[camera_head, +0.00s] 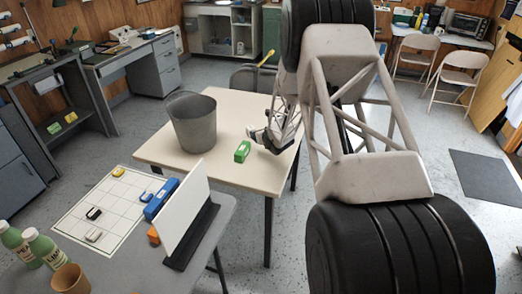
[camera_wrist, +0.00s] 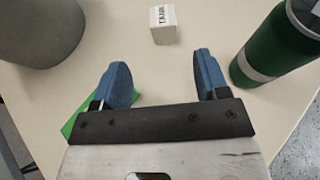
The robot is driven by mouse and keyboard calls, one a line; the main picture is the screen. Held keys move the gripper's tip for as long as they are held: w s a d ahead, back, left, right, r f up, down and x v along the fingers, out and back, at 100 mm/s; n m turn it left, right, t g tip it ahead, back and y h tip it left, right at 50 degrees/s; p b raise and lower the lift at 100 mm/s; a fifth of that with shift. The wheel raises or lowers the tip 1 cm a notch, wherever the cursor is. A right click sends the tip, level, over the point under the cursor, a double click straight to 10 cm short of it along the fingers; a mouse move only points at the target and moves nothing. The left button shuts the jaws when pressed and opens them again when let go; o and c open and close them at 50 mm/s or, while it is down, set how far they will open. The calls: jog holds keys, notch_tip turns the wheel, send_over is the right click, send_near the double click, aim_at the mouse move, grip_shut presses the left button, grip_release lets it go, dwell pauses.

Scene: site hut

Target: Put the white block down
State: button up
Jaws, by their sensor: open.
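The white block (camera_wrist: 163,26) with dark lettering stands on the cream table (camera_wrist: 195,30), shown in the wrist view. It is beyond my gripper (camera_wrist: 162,75), roughly in line with the gap between the fingers and apart from them. The two blue fingers are spread, with nothing between them. In the head view my gripper (camera_head: 262,138) is low over the right part of the table (camera_head: 230,105). I cannot pick out the white block there.
A grey bucket (camera_head: 194,122) stands left of my gripper. A green block (camera_head: 242,151) lies close by; part of it shows beneath my gripper (camera_wrist: 72,124). A dark green tumbler (camera_wrist: 275,45) stands right of the white block. A white panel (camera_head: 184,212) stands on the nearer grey table.

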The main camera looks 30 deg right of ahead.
jog(key=s+a+r+n+g+y, duration=0.1)
jog(key=s+a+r+n+y, duration=0.2)
jog(key=a+r+n, duration=0.35)
jog(key=s+a+r+n+y, duration=0.3)
jog(key=a+r, duration=0.5)
jog(key=r, duration=0.2)
jog(key=s+a+r+n+g+y, duration=0.2)
jog(key=s+a+r+n+g, duration=0.3)
jog(key=s+a+r+n, duration=0.55)
jog(key=s+a+r+n+g, duration=0.2)
jog(key=s+a+n, duration=0.25)
jog(key=s, duration=0.65)
jog(key=s+d+r+n+g+h, duration=0.1)
jog(key=s+n+h, duration=0.3)
jog(key=s, duration=1)
jog(key=s+d+r+n+g+h, duration=0.1)
jog(key=s+n+h, duration=0.3)
jog(key=s, duration=1)
jog(key=n+g, duration=0.1)
jog(key=n, duration=0.2)
jog(key=shift+d, duration=0.3)
jog(key=shift+s+r, duration=0.1)
